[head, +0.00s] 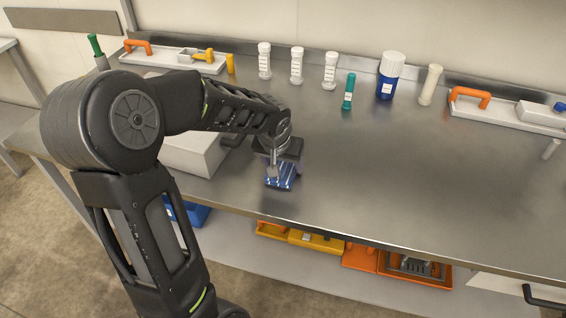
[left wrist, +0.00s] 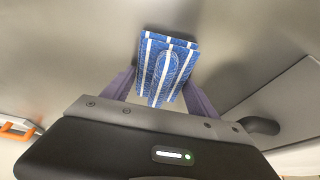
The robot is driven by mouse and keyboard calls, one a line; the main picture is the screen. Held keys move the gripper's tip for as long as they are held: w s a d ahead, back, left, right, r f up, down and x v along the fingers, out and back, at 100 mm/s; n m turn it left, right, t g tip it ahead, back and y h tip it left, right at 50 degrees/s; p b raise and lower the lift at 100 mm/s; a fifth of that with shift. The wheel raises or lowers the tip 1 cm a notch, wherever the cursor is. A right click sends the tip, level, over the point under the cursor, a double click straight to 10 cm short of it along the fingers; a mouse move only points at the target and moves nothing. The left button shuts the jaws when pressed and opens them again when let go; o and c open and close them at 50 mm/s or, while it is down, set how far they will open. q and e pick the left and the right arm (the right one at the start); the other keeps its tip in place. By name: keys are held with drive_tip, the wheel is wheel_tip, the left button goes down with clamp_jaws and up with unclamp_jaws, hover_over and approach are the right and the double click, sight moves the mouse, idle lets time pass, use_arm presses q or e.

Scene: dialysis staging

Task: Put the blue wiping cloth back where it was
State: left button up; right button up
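The blue wiping cloth (head: 281,177), folded and white-striped, is near the counter's front edge, left of centre. It also shows in the left wrist view (left wrist: 167,60), between the two purple fingers. My left gripper (head: 284,165) reaches down over it from the left and looks shut on it, a finger at each side edge. I cannot tell whether the cloth touches the steel counter (head: 400,190) or hangs just above it. My right gripper is in neither view.
A white box (head: 195,152) stands left of the cloth, partly behind my arm. Several white bottles, a teal tube (head: 348,92) and a blue-and-white bottle (head: 389,78) stand along the back. Trays (head: 520,112) with orange handles lie at both back corners. The counter's middle right is clear.

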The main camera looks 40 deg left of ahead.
use_arm(q)
drive_tip(key=o, duration=0.3)
drive_tip(key=shift+o, duration=0.2)
drive_tip(key=shift+r, duration=0.3)
drive_tip(key=v, duration=1.1)
drive_tip(key=shift+r+p, duration=0.35)
drive_tip(key=shift+s+d, duration=0.1)
drive_tip(key=shift+s, duration=0.05)
